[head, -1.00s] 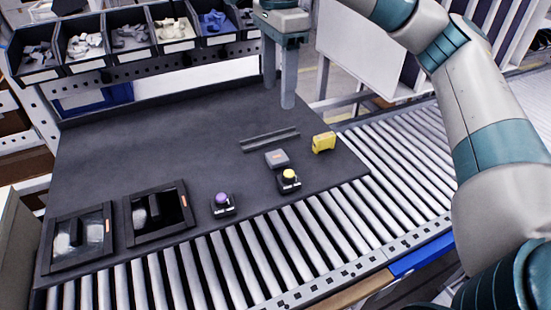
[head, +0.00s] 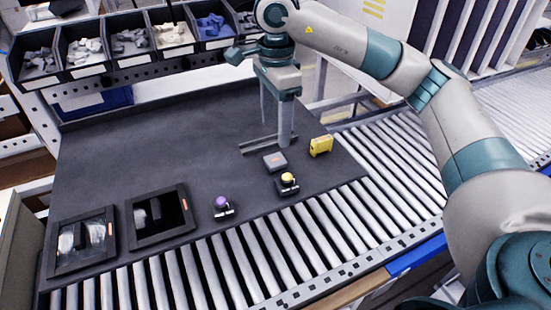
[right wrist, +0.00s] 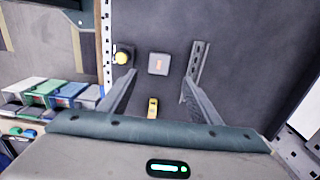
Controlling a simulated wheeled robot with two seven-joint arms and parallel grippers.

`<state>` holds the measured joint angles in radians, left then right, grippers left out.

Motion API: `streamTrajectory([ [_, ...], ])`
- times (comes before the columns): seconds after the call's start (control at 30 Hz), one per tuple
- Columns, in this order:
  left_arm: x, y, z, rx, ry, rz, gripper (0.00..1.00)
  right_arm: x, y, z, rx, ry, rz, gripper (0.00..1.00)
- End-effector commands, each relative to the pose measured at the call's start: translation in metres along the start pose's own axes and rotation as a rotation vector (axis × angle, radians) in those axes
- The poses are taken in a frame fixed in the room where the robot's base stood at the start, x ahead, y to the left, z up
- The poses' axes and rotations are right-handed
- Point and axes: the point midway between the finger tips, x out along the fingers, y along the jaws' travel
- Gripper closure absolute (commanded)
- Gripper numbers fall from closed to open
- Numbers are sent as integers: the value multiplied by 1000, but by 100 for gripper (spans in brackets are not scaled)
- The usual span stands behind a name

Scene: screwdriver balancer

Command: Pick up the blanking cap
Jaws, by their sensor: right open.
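A small grey square piece with an orange mark (head: 275,162), which looks like the blanking cap, lies on the dark work mat (head: 150,140). It also shows in the right wrist view (right wrist: 159,64), beyond my fingers and roughly between their lines. My right gripper (head: 275,134) is open and empty, pointing down above the mat behind the grey piece. In the right wrist view its two fingers (right wrist: 160,78) are spread wide, touching nothing. My left gripper is not in view.
A slotted metal rail (head: 258,146) lies behind the grey piece. A yellow block (head: 321,146) is to its right, a yellow button (head: 288,179) in front. A purple button (head: 222,203) and two dark frames (head: 131,226) are further left. Parts bins (head: 95,65) line the back.

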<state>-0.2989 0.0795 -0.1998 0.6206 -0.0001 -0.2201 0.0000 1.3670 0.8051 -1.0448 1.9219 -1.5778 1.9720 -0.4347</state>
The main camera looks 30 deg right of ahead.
Motion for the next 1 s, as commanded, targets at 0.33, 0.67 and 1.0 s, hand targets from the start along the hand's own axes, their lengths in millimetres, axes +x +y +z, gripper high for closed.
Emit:
streamTrajectory([
  [0.33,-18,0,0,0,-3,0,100,37,1,0,-1,1,2,42],
  [0.67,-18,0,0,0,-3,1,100,38,0,0,-1,1,1,42],
  [1.0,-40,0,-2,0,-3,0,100,55,3,1,0,2,5,42],
])
